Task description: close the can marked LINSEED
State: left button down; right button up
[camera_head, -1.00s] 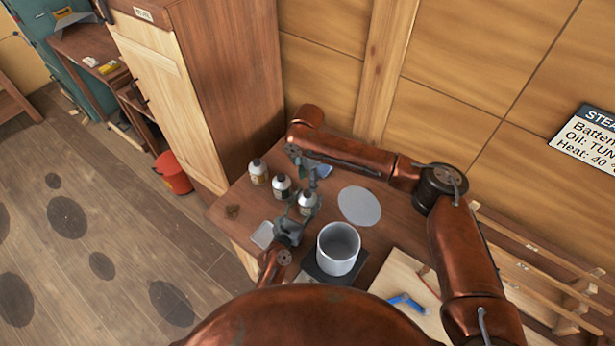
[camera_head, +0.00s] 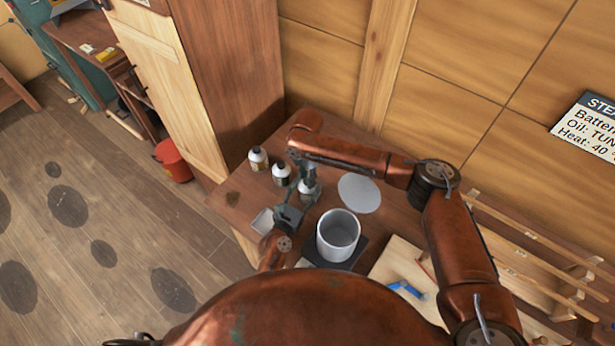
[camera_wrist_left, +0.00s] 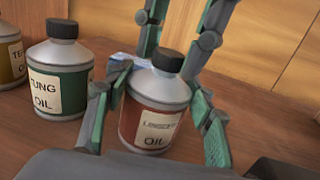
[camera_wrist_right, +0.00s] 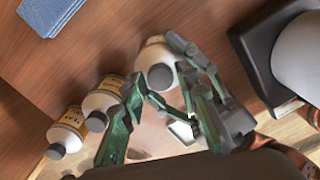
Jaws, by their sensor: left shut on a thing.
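The LINSEED can (camera_wrist_left: 157,108), white-shouldered with a red-brown band, stands on the bench; it also shows in the head view (camera_head: 309,192) and right wrist view (camera_wrist_right: 153,54). A dark cap (camera_wrist_left: 168,60) sits at its top; I cannot tell how tightly. My left gripper (camera_wrist_left: 155,115) is shut on the can's body, a finger on each side. My right gripper (camera_head: 306,178) is above the can; in the right wrist view its fingers (camera_wrist_right: 160,92) are spread either side of the cap, apparently open. The fingers partly hide the can.
The TUNG can (camera_wrist_left: 62,75) and another can (camera_head: 258,158) stand left of the LINSEED can. A white pot (camera_head: 338,236) stands on a dark plate close on the right. A grey disc (camera_head: 359,193) lies behind it, and a blue-handled tool (camera_head: 407,289) lies on a pale board.

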grip_shut()
jog(key=m, duration=0.4)
jog(key=shift+m, duration=0.4)
jog(key=m, duration=0.5)
jog(key=shift+o, duration=1.9)
grip_release()
